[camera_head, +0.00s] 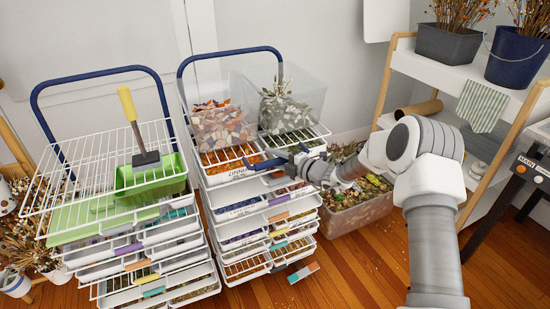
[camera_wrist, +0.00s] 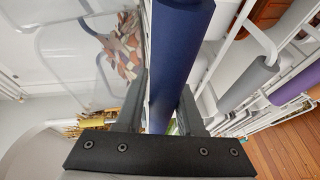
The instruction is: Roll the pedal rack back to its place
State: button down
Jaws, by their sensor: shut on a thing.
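The petal rack (camera_head: 262,212) is a white wire trolley of stacked trays with a tall dark blue push frame, in the middle of the head view. Clear containers of orange and white petals (camera_head: 218,128) and of grey-green leaves (camera_head: 285,105) stand on its top. My gripper (camera_head: 285,162) is at the rack's front top edge, shut on a dark blue bar (camera_head: 262,164). In the wrist view the bar (camera_wrist: 178,55) runs between the two black fingers of my gripper (camera_wrist: 160,105). The fingers partly hide the bar there.
Wooden floor (camera_head: 350,275) is open in front.

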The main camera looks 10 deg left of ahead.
jog(key=shift+a+f, duration=0.1)
jog(key=shift+f, duration=0.15)
jog(key=c, duration=0.6)
grip_release()
jog(key=shift+f, duration=0.1)
jog(key=shift+w, duration=0.1)
jog(key=p+v, duration=0.1)
jog(key=v, duration=0.4)
jog(key=p+v, duration=0.1)
jog(key=v, duration=0.5)
jog(key=p+v, duration=0.1)
jog(key=v, duration=0.5)
jog(key=shift+r, duration=0.3)
